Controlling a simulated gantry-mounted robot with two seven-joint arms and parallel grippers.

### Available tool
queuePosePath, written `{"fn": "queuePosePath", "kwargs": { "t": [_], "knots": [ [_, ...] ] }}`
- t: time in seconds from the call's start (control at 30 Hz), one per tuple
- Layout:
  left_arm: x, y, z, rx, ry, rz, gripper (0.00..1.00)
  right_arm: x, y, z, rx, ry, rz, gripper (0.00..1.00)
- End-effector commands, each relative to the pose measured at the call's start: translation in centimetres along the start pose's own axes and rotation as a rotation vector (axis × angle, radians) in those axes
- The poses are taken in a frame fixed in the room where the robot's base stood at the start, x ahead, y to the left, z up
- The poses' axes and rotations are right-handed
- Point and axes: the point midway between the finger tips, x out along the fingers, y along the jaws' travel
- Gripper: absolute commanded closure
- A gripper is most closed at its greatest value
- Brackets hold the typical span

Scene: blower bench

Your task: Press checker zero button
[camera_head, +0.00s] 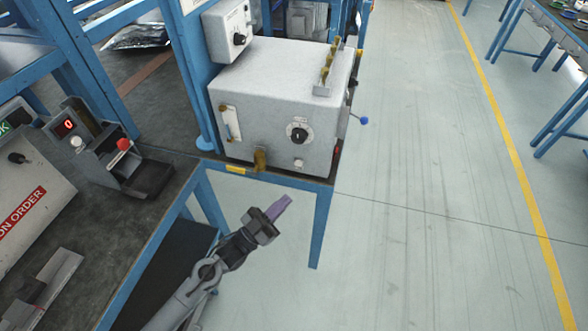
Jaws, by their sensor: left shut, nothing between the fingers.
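A small dark device with a red display reading 0 (67,125) stands on the bench at the left; I take it as the checker. A pale round button (76,143) sits just below the display, and a red knob (124,144) stands to its right. Which of them is the zero button I cannot read from any label. My left gripper (279,206) has purple fingertips, shut and empty. It is in front of the bench, below the white box and well to the right of the checker, touching nothing visible. My right gripper is not in view.
A white box (270,85) with a dial stands on the bench's right end. A blue bench leg (320,225) is close to my left gripper. Open floor is at right.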

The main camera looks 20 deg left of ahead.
Motion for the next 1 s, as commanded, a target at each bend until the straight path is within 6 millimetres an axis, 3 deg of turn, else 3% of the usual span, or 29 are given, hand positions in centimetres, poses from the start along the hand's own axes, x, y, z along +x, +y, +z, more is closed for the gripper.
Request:
{"fn": "queuePosePath", "kwargs": {
  "t": [0.2,0.63,1.0],
  "knots": [
    [0.7,-0.4,-0.5,0.008,0.013,0.001,1.00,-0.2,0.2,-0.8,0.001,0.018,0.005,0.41],
    [0.9,-0.6,-0.2,0.009,0.014,0.001,1.00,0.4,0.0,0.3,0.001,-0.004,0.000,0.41],
    [3.4,-2.4,1.9,0.010,0.016,0.001,1.00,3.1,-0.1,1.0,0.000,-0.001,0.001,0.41]
  ]
}}
